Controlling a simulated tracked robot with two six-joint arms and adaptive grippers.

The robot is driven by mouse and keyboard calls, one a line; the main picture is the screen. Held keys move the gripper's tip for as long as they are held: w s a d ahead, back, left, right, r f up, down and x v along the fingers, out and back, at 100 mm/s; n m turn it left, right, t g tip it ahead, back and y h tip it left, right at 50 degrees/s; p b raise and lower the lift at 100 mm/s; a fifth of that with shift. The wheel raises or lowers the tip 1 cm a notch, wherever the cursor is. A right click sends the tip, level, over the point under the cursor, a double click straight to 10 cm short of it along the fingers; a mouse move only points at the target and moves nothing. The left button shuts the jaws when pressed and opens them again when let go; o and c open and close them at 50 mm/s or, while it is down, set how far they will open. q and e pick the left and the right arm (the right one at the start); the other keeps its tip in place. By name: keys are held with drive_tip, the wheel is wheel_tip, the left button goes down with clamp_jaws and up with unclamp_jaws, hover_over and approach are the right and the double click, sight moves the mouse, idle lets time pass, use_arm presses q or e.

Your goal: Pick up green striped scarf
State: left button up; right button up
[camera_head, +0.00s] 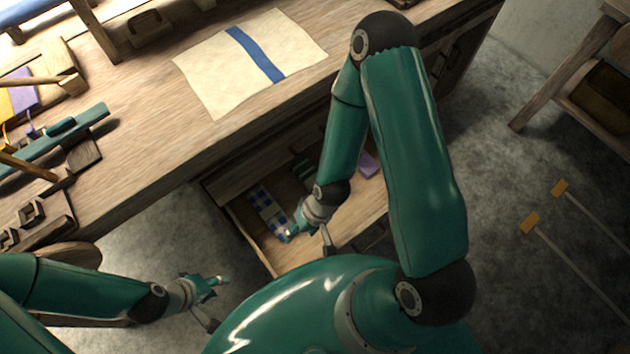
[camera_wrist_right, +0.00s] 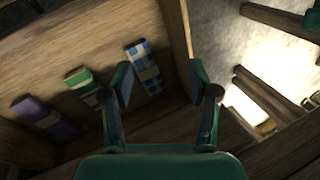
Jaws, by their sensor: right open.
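The green striped scarf (camera_wrist_right: 82,85) lies rolled in the open wooden drawer (camera_head: 250,243), between a purple cloth (camera_wrist_right: 45,116) and a blue checked cloth (camera_wrist_right: 143,66). In the head view only a small part of the green scarf (camera_head: 303,169) shows beside my right arm. My right gripper (camera_head: 306,241) is open and empty over the drawer. In the right wrist view the green scarf is left of the left finger, partly hidden by it, and the blue checked cloth is between the fingers (camera_wrist_right: 161,76). My left gripper (camera_head: 217,303) is open and empty, left of the drawer.
The workbench (camera_head: 140,135) overhangs the back of the drawer; a cream cloth with a blue stripe (camera_head: 250,60) lies on it. Loom parts stand at the left.

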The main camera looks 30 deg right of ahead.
drive_tip(key=o, duration=0.6)
drive_tip(key=shift+n+t+h, duration=0.5)
drive_tip(key=shift+t+h, duration=0.3)
drive_tip(key=shift+t, duration=0.1)
drive_tip(key=w+d+f+b, duration=0.2)
drive_tip(key=b, duration=0.1)
drive_tip(key=w+d+f+b, duration=0.2)
drive_tip(key=f+b, duration=0.1)
drive_tip(key=w+d+f+b, duration=0.2)
drive_tip(key=w+f+b, duration=0.1)
drive_tip(key=shift+w+d+f+b, duration=0.1)
drive_tip(key=shift+d+f+b, duration=0.05)
drive_tip(key=shift+d+b, duration=0.25)
drive_tip(key=n+t+h+b, duration=0.2)
drive_tip(key=b, duration=1)
approach(314, 181)
drive_tip(key=v, duration=0.6)
drive_tip(key=b+x, duration=0.6)
drive_tip(key=x, duration=0.5)
drive_tip(key=b+x, duration=0.1)
drive_tip(key=x, duration=0.1)
drive_tip(key=b+x, duration=0.2)
drive_tip(key=shift+w+d+f, duration=0.1)
drive_tip(key=shift+d+f, duration=0.15)
drive_tip(key=shift+f, duration=0.1)
drive_tip(key=shift+w+f, duration=0.2)
